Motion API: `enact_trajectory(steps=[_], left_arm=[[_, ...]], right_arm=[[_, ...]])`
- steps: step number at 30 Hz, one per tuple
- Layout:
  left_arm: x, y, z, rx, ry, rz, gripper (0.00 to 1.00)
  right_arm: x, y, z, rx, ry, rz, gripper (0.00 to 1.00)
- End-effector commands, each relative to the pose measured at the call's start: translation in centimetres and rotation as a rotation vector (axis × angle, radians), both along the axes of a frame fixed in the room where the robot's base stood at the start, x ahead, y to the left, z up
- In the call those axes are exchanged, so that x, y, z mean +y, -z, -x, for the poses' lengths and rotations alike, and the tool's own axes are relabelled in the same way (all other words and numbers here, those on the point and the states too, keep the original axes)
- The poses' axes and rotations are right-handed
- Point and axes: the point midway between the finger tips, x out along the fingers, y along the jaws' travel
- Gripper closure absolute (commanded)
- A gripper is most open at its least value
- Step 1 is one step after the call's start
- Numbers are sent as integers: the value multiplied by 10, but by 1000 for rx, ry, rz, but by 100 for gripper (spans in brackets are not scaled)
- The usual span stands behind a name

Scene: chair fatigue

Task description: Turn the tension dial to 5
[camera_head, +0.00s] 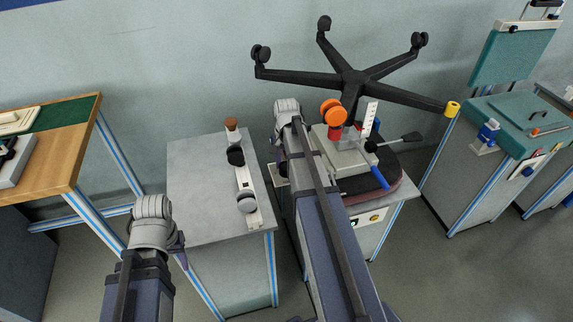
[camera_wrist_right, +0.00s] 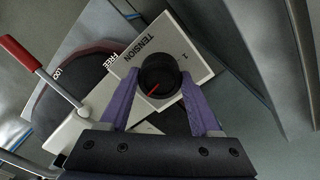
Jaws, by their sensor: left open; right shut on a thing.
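The tension dial (camera_wrist_right: 160,76) is a round black knob with a red pointer mark, seen in the right wrist view. It sits by a white plate (camera_wrist_right: 186,48) lettered TENSION, with a "1" near its right corner. The red mark slants toward the lower left of the picture; most other scale numbers are hidden or unreadable. My right gripper (camera_wrist_right: 161,84) has its purple fingers on either side of the dial and is shut on it. In the head view my right arm hides the dial. My left gripper (camera_head: 180,250) is open and empty, left of the grey table.
The upturned chair's black five-arm base (camera_head: 352,78) rises above the mechanism. A red-handled lever (camera_wrist_right: 25,58) sticks out beside the plate, near FREE lettering. A grey table (camera_head: 200,190) holds a pale strip with black and grey pieces (camera_head: 245,185). A wooden-topped bench (camera_head: 60,165) stands left.

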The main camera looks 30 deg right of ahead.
Motion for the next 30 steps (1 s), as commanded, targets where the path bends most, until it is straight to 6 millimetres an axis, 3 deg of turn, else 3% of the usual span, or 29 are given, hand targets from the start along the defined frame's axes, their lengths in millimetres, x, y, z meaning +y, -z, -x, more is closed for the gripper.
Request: enact_trajectory(steps=[1,9,20,30], left_arm=[[0,0,0,0,0,0,50],[0,0,0,0,0,0,50],[0,-4,0,0,0,0,50],[0,-38,0,0,0,0,50]], right_arm=[[0,0,0,0,3,0,35],[0,0,0,0,1,0,6],[0,-4,0,0,0,0,6],[0,-38,0,0,0,0,6]])
